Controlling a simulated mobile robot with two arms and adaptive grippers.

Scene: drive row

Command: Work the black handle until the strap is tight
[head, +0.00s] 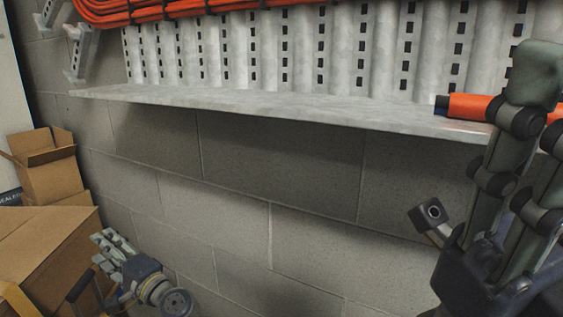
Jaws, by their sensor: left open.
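I see no black handle or strap that I can make out for certain. An orange tube-like piece with a black end (468,106) lies on the right end of the metal shelf, partly hidden behind a finger of my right gripper (480,145). That gripper is large and close at the right, its fingers pointing up and spread from its thumb; it looks open and empty, and the frame cuts off part of it. My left gripper (112,252) is small at the lower left, below the shelf and in front of the block wall. It is open, with nothing seen in it.
The grey shelf (270,103) spans the wall below slotted metal uprights (285,45). Orange cables (180,8) hang along the top. Cardboard boxes (45,165) stand at the left. The block wall below the shelf is bare.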

